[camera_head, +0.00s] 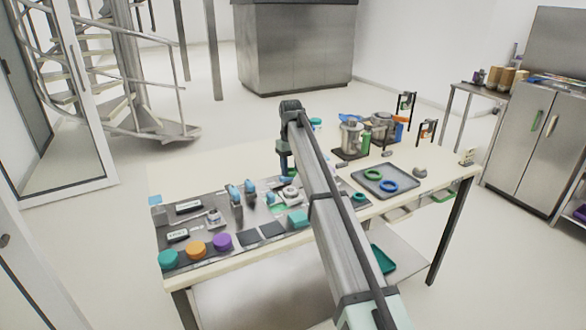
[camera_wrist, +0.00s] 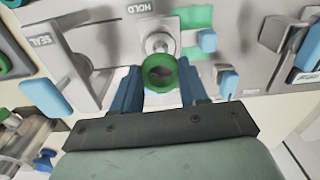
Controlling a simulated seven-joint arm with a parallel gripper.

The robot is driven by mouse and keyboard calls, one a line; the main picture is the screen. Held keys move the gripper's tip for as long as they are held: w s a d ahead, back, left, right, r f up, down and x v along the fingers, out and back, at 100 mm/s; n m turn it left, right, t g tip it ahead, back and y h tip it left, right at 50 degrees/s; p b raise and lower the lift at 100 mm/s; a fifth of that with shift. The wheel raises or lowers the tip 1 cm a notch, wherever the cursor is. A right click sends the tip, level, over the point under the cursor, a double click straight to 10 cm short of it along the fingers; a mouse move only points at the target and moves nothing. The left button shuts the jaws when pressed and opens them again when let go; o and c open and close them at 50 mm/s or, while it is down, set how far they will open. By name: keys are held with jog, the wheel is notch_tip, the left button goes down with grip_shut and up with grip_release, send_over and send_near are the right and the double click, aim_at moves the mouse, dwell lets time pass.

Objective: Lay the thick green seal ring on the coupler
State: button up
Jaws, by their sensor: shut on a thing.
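My gripper (camera_wrist: 160,84) is shut on a green ring (camera_wrist: 147,75) with a thick wall, gripped between its two blue fingers in the wrist view. The ring is seen from above, with a dark opening. Just beyond it is a round metal part (camera_wrist: 157,43) on a light plate marked HOLD, which may be the coupler. The ring overlaps its near side, and I cannot tell whether they touch.
A grey tray (camera_head: 362,183) at the right holds another green ring (camera_head: 373,174) and a blue ring (camera_head: 388,185). Blue-handled clamps (camera_head: 236,195), a SEAL-marked fixture (camera_wrist: 50,42) and coloured round pieces (camera_head: 222,241) crowd the left bench. Metal pots (camera_head: 351,137) stand behind.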

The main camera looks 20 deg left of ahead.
aim_at(291, 187)
jog(key=shift+f, duration=2.35)
jog(key=shift+f, duration=0.95)
dwell(1.0)
jog(key=o, duration=1.1)
jog(key=shift+o, duration=0.2)
jog(key=o, duration=0.4)
jog(key=shift+r, duration=0.1)
jog(key=shift+r, duration=3.9)
